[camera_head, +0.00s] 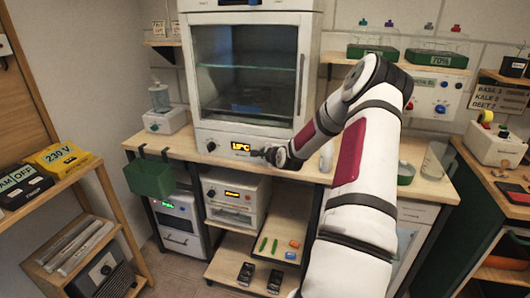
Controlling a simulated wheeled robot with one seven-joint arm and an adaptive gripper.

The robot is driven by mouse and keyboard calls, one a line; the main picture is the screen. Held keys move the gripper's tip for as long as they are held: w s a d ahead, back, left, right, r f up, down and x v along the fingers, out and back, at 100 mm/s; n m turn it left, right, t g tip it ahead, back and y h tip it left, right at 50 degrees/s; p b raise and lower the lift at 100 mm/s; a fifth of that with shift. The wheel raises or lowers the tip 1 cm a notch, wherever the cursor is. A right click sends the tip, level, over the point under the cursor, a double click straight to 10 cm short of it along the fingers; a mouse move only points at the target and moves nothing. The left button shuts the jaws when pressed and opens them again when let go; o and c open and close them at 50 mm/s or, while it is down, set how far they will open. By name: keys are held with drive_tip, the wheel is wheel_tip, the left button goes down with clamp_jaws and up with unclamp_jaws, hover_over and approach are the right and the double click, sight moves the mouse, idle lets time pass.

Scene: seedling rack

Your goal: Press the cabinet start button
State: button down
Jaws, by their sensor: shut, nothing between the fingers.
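The white cabinet (311,75) with a glass door stands on the wooden bench at the back centre, and its door looks closed. Its lower front panel has a dark round knob (211,146) on the left and a lit amber display (240,146) beside it. My gripper (257,153) is shut and empty, with its tip at this panel just right of the display. I cannot make out the start button; the gripper covers part of the panel there. Whether the fingertips touch the panel cannot be told from this view.
My arm reaches across the bench (182,149) from the lower right. A green bin (150,178) hangs at the bench's left edge. A white device with an amber display (236,191) stands under the bench. A wall panel with knobs (430,98) is at the right.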

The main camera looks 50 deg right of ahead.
drive_tip(key=shift+d, duration=0.1)
idle(0.5)
drive_tip(key=shift+s+a+p, duration=0.3)
drive_tip(key=shift+a+p, duration=0.25)
drive_tip(key=shift+a, duration=0.2)
drive_tip(key=shift+a, duration=0.1)
drive_tip(key=shift+s+a+p, duration=0.3)
drive_tip(key=shift+a+p, duration=0.1)
drive_tip(key=shift+a, duration=0.35)
drive_tip(key=shift+s+a+p, duration=0.35)
drive_tip(key=shift+a, duration=0.35)
drive_tip(key=shift+s+a+p, duration=0.3)
drive_tip(key=shift+a+p, duration=0.1)
drive_tip(key=shift+a, duration=0.35)
